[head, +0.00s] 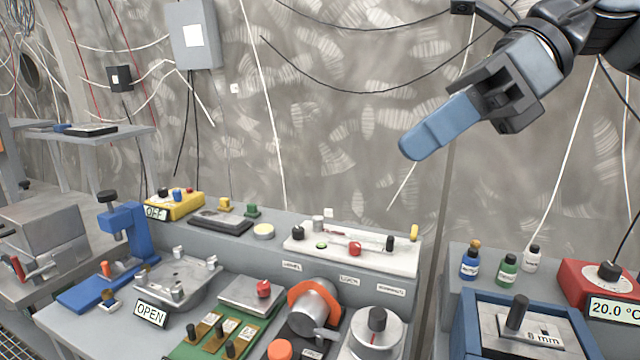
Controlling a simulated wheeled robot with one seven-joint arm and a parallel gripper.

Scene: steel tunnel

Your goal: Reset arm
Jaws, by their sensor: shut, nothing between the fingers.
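My gripper (408,147) shows at the upper right of the head view. Its blue fingers are together with nothing between them. It hangs in the air above the bench, pointing down and to the left, clear of every object. My arm reaches in from the top right corner.
Below are a white panel with knobs (375,257), an orange-ringed cylinder (314,304), a blue clamp stand (128,235) and an OPEN-labelled fixture (180,280). At right stand small bottles (508,270), a red 20.0 °C box (600,285) and a blue-framed box (520,325). Cables hang along the wall.

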